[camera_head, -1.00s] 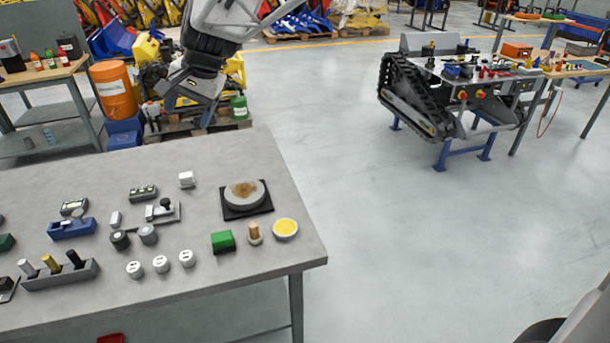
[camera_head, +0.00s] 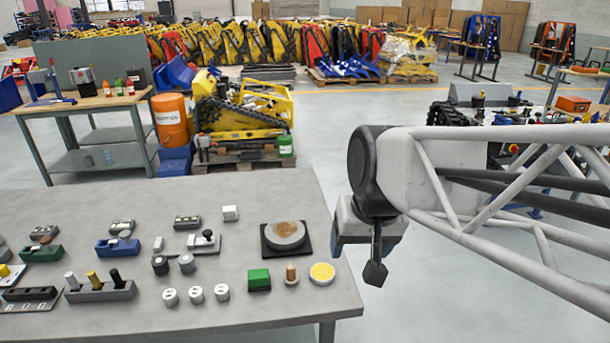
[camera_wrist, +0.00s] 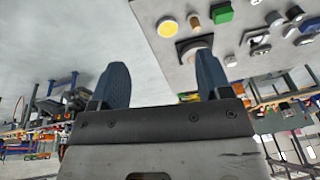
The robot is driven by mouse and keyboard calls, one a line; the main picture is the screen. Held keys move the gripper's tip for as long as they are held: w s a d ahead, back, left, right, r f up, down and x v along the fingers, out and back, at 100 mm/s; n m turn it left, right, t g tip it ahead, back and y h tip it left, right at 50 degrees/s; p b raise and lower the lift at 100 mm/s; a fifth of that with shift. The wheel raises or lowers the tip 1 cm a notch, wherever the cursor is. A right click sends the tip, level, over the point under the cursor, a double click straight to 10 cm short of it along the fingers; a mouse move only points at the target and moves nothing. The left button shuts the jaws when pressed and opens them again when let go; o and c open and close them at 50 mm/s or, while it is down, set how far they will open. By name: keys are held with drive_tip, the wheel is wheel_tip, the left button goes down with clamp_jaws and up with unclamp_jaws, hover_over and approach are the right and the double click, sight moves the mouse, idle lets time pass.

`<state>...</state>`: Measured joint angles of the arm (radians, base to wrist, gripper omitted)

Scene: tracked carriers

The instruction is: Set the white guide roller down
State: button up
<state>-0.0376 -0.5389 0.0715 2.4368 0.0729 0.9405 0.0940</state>
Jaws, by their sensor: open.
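My gripper (camera_head: 375,272) hangs past the bench's right edge in the head view. In the wrist view, my gripper (camera_wrist: 163,82) has its two blue-grey fingers spread apart with nothing between them. No roller is in its grasp.
The grey bench (camera_head: 300,313) carries a round disc on a black plate (camera_head: 286,236), a green block (camera_head: 259,280), a wooden peg (camera_head: 291,274), a yellow-topped disc (camera_head: 322,273) and a peg rack (camera_head: 100,290).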

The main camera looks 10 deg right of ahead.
drive_tip(key=s+d+f+h, duration=0.1)
drive_tip(key=s+d+f, duration=0.1)
drive_tip(key=s, duration=0.3)
drive_tip(key=shift+s+d+f+n, duration=0.35)
drive_tip(key=shift+d+f+n, duration=0.05)
drive_tip(key=shift+f, duration=0.05)
drive_tip(key=shift+o, duration=0.4)
drive_tip(key=shift+w, duration=0.1)
